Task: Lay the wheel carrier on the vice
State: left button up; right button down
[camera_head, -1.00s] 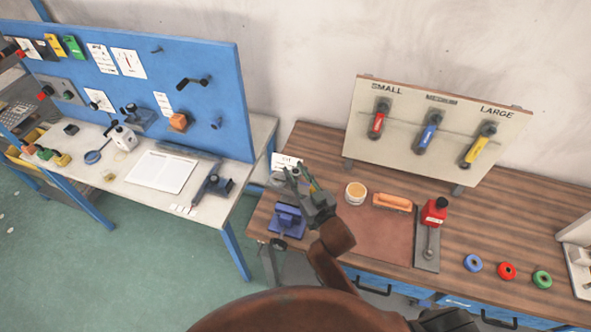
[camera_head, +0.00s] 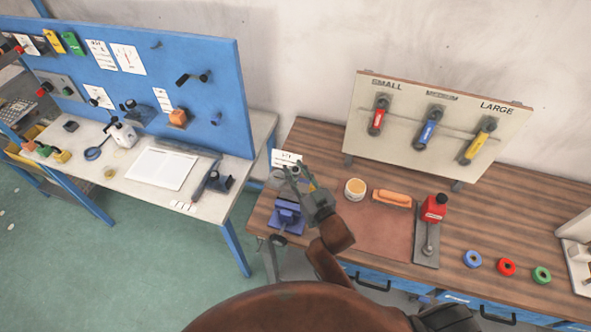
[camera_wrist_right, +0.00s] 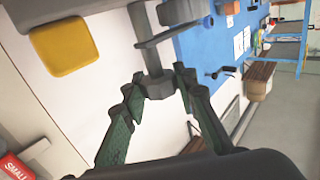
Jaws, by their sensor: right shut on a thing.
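The blue-purple vice (camera_head: 288,214) stands at the left front corner of the wooden bench. My right gripper (camera_head: 297,178) is just up and to the right of the vice in the head view; its height above the bench is hard to judge. In the right wrist view its dark green fingers (camera_wrist_right: 158,86) are shut on a dark grey part (camera_wrist_right: 154,55) with a stem and a cross plate, which I take for the wheel carrier. In the head view the held part is small and hard to tell from the fingers. The vice does not clearly show in the wrist view.
The wooden bench also holds a round tin (camera_head: 355,189), an orange brush (camera_head: 392,198), a red bottle (camera_head: 433,208) and coloured rings. A tool board (camera_head: 440,120) stands behind.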

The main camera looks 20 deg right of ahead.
aim_at(297, 180)
jog(key=shift+f+b, duration=1.2)
jog(key=shift+f, duration=0.85)
dwell(0.4)
jog(key=c, duration=1.6)
grip_release()
jog(key=shift+o, duration=0.7)
jog(key=shift+f, duration=0.2)
jog(key=s+d, duration=0.2)
jog(key=s, duration=0.9)
jog(key=shift+s+d+r, duration=0.15)
jog(key=shift+s, duration=0.25)
